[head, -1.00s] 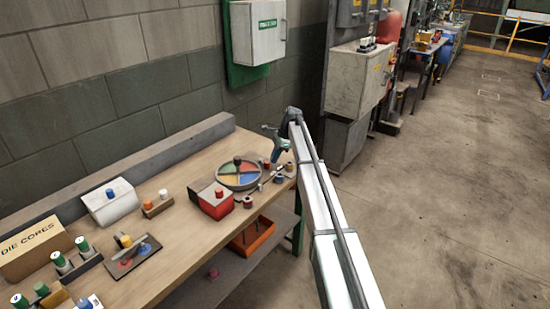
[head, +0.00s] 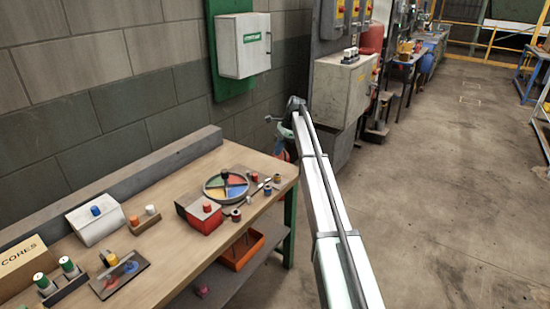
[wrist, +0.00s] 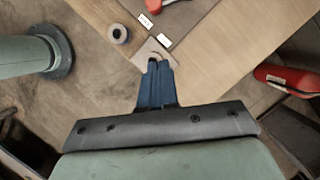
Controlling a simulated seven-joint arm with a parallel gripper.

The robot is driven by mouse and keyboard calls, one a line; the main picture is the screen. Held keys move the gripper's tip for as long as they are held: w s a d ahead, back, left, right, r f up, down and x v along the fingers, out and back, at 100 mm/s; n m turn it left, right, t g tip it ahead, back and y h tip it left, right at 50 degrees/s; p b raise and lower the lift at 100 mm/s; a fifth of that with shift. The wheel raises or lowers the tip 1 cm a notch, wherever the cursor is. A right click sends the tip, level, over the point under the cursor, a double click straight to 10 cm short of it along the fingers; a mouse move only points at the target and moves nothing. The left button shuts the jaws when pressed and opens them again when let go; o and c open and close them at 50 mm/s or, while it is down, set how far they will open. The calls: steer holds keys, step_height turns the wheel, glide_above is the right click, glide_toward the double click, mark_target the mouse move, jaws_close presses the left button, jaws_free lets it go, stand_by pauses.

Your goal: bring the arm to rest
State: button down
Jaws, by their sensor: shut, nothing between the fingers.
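My gripper (wrist: 159,64) has blue fingers that are pressed together with nothing between them. In the wrist view it points toward the wooden bench top and a small pale plate on it. In the head view my gripper (head: 284,138) is at the far end of my raised, outstretched arm, close to the bench's far right corner. The arm hides part of it there. It holds nothing and appears apart from the bench.
The wooden bench (head: 165,235) carries a colored round dial (head: 226,186), a red box (head: 204,216), a white box (head: 95,220) and small knobbed parts. An orange tray (head: 240,250) sits below. A grey cabinet (head: 340,88) stands beyond the arm. The floor at right is open.

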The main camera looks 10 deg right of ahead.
steer(key=shift+d+r, duration=0.15)
steer(key=shift+r, duration=0.25)
steer(key=s+d+f+n+h, duration=0.15)
steer(key=s+f+n, duration=0.65)
steer(key=s+f, duration=0.8)
steer(key=s+f+n+h, duration=0.2)
steer(key=s+f+n, duration=0.5)
steer(key=s+f, duration=0.95)
steer(key=s+a+f+g, duration=0.1)
steer(key=s+f, duration=0.4)
steer(key=s, duration=1)
steer(key=s+a+f+n+g, duration=0.1)
steer(key=s+f, duration=0.5)
steer(key=s, duration=0.9)
steer(key=s+a+f+g, duration=0.3)
steer(key=s+f, duration=0.3)
steer(key=s, duration=0.9)
steer(key=shift+g+h, duration=0.45)
steer(key=shift+g, duration=0.15)
